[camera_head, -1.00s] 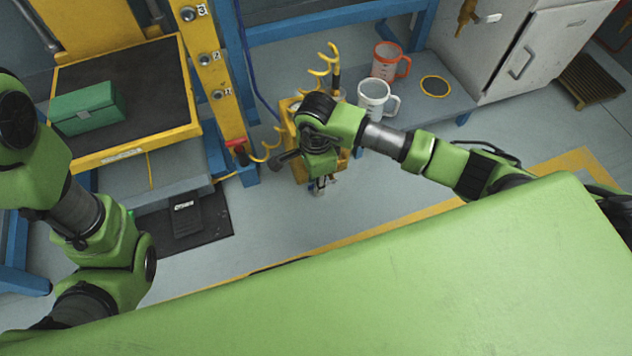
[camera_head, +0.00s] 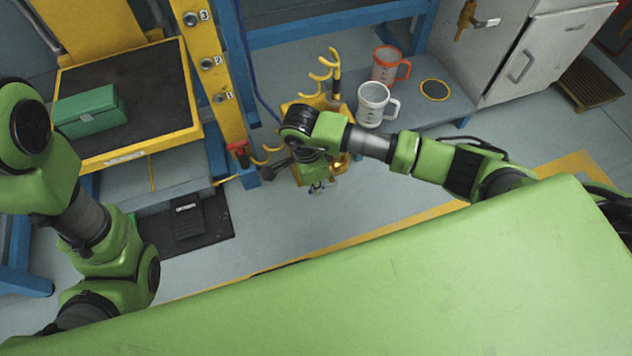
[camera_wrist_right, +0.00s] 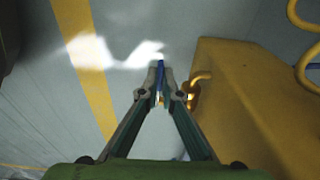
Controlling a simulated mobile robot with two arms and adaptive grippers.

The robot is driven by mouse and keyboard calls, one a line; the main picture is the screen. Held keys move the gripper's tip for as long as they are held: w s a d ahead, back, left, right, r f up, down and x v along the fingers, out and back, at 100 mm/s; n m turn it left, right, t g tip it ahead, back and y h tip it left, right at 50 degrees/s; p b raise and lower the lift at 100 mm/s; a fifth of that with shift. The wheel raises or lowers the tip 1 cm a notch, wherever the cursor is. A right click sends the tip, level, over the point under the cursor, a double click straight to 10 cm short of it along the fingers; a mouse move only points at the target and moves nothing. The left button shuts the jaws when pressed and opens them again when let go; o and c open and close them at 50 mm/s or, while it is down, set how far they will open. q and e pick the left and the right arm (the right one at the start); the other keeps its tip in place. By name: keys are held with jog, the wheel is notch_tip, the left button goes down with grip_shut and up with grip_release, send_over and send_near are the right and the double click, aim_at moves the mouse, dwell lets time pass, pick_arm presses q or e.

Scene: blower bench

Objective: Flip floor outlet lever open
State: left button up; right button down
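In the right wrist view, a narrow blue lever (camera_wrist_right: 161,76) stands between my right gripper's (camera_wrist_right: 160,84) fingertips, which are closed against it. A brass valve fitting (camera_wrist_right: 193,92) sticks out of the side of a yellow box (camera_wrist_right: 240,95), just right of the fingertips. In the head view, my right gripper (camera_head: 316,187) points down beside the yellow box (camera_head: 300,172), low over the floor; my wrist hides much of the box and valve. My left arm comes in at the left, but its gripper is out of view.
A yellow coiled hose (camera_head: 325,75) rises behind the box. A white jug (camera_head: 374,104) and an orange-rimmed jug (camera_head: 386,66) stand on a low grey shelf (camera_head: 455,108). A yellow post with a red handle (camera_head: 237,148) stands left of the box. Floor in front is clear.

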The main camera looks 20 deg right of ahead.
aim_at(310, 190)
jog(key=c, duration=2.2)
grip_release()
jog(key=shift+c, duration=0.2)
notch_tip(310, 190, up, 12)
jog(key=a, duration=0.1)
jog(key=shift+a, duration=0.2)
